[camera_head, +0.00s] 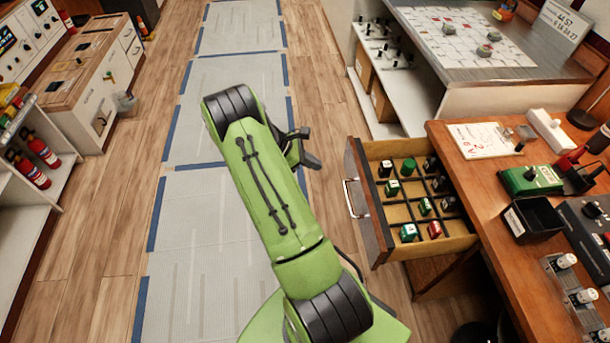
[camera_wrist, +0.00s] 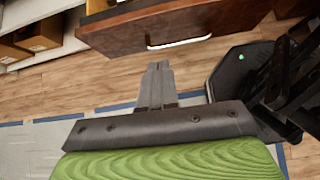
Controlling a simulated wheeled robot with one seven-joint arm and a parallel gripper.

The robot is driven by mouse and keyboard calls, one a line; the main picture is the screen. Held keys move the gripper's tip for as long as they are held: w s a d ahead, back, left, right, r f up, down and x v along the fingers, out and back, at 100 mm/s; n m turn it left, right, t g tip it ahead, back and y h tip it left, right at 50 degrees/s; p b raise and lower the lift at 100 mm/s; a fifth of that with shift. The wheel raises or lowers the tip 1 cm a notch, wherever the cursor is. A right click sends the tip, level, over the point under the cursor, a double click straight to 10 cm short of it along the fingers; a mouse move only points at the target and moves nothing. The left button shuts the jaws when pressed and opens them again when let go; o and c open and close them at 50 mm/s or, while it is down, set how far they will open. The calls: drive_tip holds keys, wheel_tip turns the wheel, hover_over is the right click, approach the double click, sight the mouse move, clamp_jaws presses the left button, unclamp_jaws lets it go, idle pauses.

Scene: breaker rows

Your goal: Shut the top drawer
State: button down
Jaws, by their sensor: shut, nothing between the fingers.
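The top drawer (camera_head: 408,247) is pulled out from the wooden desk on the right in the head view. Its brown front faces left and carries a pale bar handle (camera_head: 352,198). Inside are dividers with several small green, black and red blocks. In the wrist view the drawer front (camera_wrist: 190,22) spans the top, with the handle (camera_wrist: 180,43) along its lower edge. My gripper (camera_wrist: 158,68) is shut and empty, its fingertips pointing toward the handle with a gap between. In the head view my gripper (camera_head: 312,162) is left of the drawer front, partly hidden by my green arm.
The desk top (camera_head: 460,190) holds a green box (camera_head: 530,180), a black bin (camera_head: 532,218) and a paper pad. A white shelf unit (camera_head: 385,75) stands beyond the drawer. Open floor with grey mats (camera_head: 215,225) lies to the left.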

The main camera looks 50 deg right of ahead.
sight(359, 178)
drive_tip(key=b+x, duration=0.1)
drive_tip(key=x, duration=0.3)
drive_tip(key=r+b+x, duration=0.1)
drive_tip(key=x, duration=0.3)
drive_tip(key=s+b+x, duration=0.1)
drive_tip(key=x, duration=0.4)
drive_tip(key=shift+d+r, duration=0.15)
drive_tip(key=shift+d, duration=0.3)
drive_tip(key=shift+s+d, duration=0.25)
drive_tip(key=shift+r, duration=0.1)
drive_tip(key=shift+s+d, duration=0.2)
drive_tip(key=shift+s, duration=0.05)
drive_tip(key=s+d, duration=1.7)
drive_tip(key=d, duration=0.1)
drive_tip(key=shift+s, duration=0.25)
drive_tip(key=shift+w+a, duration=0.1)
